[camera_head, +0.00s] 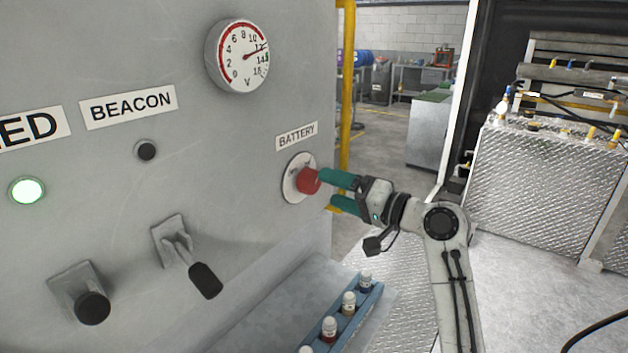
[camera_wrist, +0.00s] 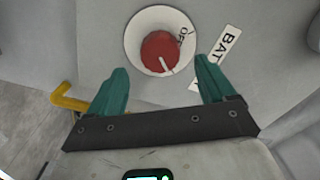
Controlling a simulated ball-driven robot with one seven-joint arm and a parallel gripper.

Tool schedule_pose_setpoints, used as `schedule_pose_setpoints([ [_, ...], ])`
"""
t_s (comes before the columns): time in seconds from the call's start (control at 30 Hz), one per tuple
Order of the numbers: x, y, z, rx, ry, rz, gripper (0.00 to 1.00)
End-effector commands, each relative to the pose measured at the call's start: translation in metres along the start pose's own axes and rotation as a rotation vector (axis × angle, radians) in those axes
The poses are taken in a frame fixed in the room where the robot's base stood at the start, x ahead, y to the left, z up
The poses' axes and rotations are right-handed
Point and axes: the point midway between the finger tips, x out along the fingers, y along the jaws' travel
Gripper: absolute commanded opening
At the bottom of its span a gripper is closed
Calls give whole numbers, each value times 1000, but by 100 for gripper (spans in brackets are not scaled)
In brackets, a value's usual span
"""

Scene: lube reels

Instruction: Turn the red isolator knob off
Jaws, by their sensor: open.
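The red isolator knob (camera_head: 308,181) sits on a round white plate (camera_head: 291,186) under the BATTERY label (camera_head: 297,136) on the grey panel. In the wrist view the red knob (camera_wrist: 160,52) has a white pointer line toward its lower right, and "OFF" (camera_wrist: 183,35) is printed at the plate's upper right. My gripper (camera_head: 338,190) is open with its green fingers at the knob. In the wrist view its fingertips (camera_wrist: 163,66) lie on either side of the knob, with gaps showing. I cannot tell whether either finger touches it.
A voltmeter dial (camera_head: 242,55), a BEACON label (camera_head: 128,106), a lit green lamp (camera_head: 27,190) and a black-handled lever (camera_head: 190,260) are on the panel. A blue rack of small bottles (camera_head: 345,318) stands below. A yellow post (camera_head: 346,90) rises behind the panel's edge.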

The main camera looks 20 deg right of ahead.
Motion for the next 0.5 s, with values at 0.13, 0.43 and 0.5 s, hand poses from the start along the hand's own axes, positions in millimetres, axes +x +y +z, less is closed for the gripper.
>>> schedule_pose_setpoints([
  [0.13, 28, -1, 0, 1, -3, 1, 83],
  [0.43, 57, 0, 1, 0, -2, 2, 83],
  [0.5, 59, 0, 1, -1, -1, 2, 83],
])
